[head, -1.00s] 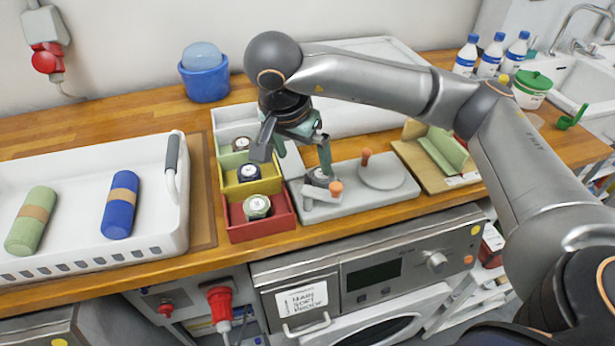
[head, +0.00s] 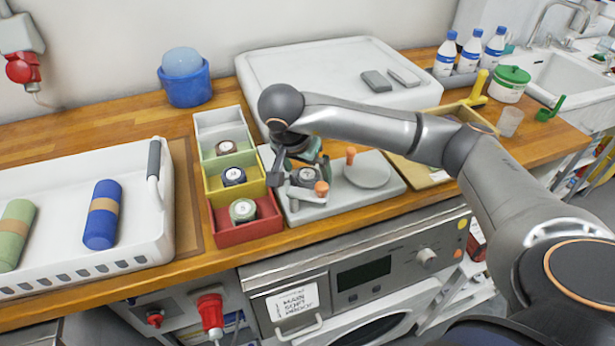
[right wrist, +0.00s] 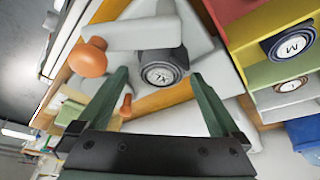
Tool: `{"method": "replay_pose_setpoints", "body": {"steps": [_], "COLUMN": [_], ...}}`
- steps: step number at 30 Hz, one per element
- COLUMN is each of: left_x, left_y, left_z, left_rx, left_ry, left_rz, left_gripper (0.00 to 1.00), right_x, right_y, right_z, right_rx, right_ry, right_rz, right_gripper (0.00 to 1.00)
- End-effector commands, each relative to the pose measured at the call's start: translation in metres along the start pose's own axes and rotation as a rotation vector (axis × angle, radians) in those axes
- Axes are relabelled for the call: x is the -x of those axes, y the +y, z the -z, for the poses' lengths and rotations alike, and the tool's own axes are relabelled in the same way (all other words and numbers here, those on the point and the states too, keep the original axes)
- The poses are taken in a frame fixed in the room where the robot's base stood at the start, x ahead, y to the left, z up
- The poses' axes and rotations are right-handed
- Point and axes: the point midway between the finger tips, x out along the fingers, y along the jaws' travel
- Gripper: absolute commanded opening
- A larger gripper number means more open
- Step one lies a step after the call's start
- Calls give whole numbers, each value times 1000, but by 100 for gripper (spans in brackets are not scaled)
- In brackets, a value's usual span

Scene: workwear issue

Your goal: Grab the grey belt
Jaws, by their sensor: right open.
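The grey belt (head: 307,175) is a dark grey roll with a pale lettered disc on its end. It sits on the light grey fixture plate (head: 335,203), beside a pale arm with an orange knob (head: 321,188). My right gripper (head: 300,172) is open, low over the plate at the belt. In the right wrist view the belt (right wrist: 163,68) shows between and just ahead of the green fingertips (right wrist: 158,80); I cannot tell whether they touch it. My left gripper is not in view.
Left of the plate, red (head: 248,232), yellow (head: 258,188) and green bins hold other rolled belts. A white basket (head: 150,245) with a blue roll (head: 102,215) and a green roll stands further left. A second orange knob (head: 350,155) rises behind the belt.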

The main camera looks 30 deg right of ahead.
Motion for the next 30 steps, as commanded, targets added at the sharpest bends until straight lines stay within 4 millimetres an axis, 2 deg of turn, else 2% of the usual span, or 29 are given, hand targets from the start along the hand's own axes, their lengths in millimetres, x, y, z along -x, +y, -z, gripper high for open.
{"method": "replay_pose_setpoints", "body": {"steps": [4,12,30], "left_x": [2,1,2], "left_y": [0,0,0], "left_z": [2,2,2], "left_rx": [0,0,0], "left_ry": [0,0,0], "left_rz": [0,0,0], "left_gripper": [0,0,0], "right_x": [-17,-20,-19], "right_y": [0,0,-1], "right_z": [-1,0,0], "right_rx": [1,1,1], "right_ry": [-1,0,0], "right_rz": [-1,1,1], "right_gripper": [100,100,32]}}
